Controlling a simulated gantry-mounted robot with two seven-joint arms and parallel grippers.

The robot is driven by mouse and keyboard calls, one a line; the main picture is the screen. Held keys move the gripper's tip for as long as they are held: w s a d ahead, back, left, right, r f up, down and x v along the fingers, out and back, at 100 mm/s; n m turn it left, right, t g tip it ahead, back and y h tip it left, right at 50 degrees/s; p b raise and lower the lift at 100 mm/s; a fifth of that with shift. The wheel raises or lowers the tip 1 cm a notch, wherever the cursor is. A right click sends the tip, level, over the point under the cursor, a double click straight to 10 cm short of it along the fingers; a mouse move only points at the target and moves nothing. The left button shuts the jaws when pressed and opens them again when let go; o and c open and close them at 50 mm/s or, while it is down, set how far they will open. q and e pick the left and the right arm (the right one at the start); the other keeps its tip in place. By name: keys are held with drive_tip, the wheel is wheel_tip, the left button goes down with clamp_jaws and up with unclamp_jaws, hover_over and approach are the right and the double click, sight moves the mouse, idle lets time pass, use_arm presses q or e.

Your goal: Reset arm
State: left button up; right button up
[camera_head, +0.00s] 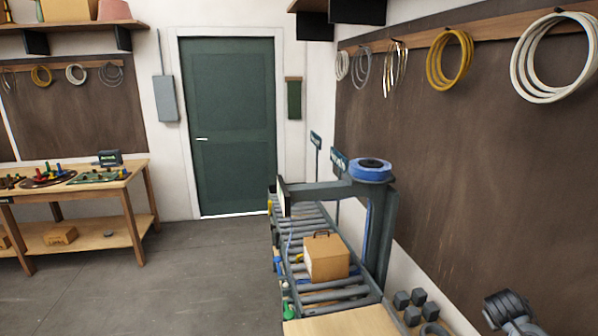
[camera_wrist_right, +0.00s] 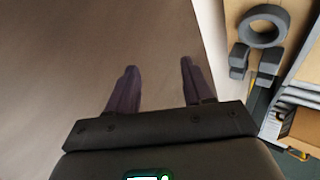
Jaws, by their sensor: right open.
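My right gripper (camera_wrist_right: 158,82) shows in the right wrist view with its two dark fingers apart and nothing between them. A plain brown surface lies behind the fingers. In the head view, a dark grey part of my right arm (camera_head: 508,308) shows at the lower right corner, and its fingers cannot be made out there. My left gripper is in neither view.
A roller conveyor (camera_head: 330,295) carries a cardboard box (camera_head: 326,258) under a grey frame with a blue roll (camera_head: 371,170). A workbench (camera_head: 130,178) stands at left. Wire coils (camera_head: 450,60) hang on the right wall. The floor (camera_head: 180,270) before the green door (camera_head: 232,125) is clear.

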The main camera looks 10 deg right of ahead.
drive_tip(key=s+a+f+n+y, duration=0.1)
drive_tip(key=s+a+f+y, duration=0.1)
drive_tip(key=s+a+f, duration=0.4)
drive_tip(key=s+a+f+n+y, duration=0.1)
drive_tip(key=s+a+f, duration=0.5)
drive_tip(key=a, duration=0.9)
drive_tip(key=s+a+f+n+y, duration=0.2)
drive_tip(key=s+a+f, duration=0.4)
drive_tip(key=a, duration=0.5)
drive_tip(key=shift+s+g+y, duration=0.3)
drive_tip(key=shift+s, duration=0.85)
drive_tip(key=s+a+r+y, duration=0.3)
drive_tip(key=s+a, duration=0.6)
drive_tip(key=s, duration=0.3)
wheel_tip(320, 180, up, 21)
drive_tip(key=p, duration=2)
drive_tip(key=shift+s, duration=0.25)
